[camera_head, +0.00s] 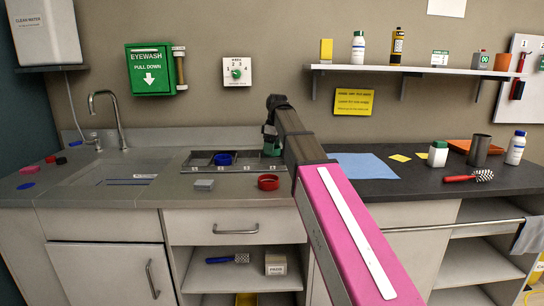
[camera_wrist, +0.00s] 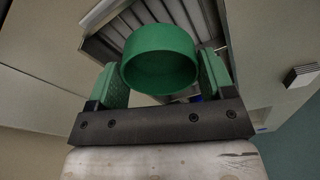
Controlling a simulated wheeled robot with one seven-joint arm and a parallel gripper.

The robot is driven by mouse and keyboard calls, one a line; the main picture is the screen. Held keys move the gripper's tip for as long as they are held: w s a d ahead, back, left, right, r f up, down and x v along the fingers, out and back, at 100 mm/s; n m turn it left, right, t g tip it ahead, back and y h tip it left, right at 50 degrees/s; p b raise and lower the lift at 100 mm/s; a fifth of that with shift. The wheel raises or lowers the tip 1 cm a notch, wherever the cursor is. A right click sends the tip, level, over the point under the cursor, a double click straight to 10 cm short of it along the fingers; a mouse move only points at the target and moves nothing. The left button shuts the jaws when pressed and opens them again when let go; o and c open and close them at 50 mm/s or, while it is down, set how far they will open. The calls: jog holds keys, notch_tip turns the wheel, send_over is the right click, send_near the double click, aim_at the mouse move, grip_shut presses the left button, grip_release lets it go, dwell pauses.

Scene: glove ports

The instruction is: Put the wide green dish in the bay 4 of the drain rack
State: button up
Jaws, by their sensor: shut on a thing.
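The wide green dish (camera_wrist: 158,62) is between the two green finger pads of my gripper (camera_wrist: 162,80) in the wrist view, and the gripper is shut on it. In the head view my gripper (camera_head: 271,142) is over the right end of the drain rack (camera_head: 234,169), around bay 4. The green there may be dish or finger pads; I cannot tell which. The rack is a dark, low tray with numbered bays set along the counter. My arm and gripper partly hide its right end. Whether the dish touches the rack is not clear.
A blue dish (camera_head: 223,159) sits in the rack around bay 2. A red ring-shaped dish (camera_head: 268,182) and a grey block (camera_head: 204,185) stand on the counter in front. The sink tap (camera_head: 111,120) is left. A blue mat (camera_head: 362,166) lies right of my arm.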

jog(key=shift+f, duration=1.85)
jog(key=shift+f, duration=0.15)
jog(key=o, duration=0.9)
jog(key=r, duration=0.4)
jog(key=d+r, duration=0.1)
jog(key=r, duration=0.7)
jog(key=shift+s+d+r, duration=0.15)
jog(key=shift+s, duration=0.15)
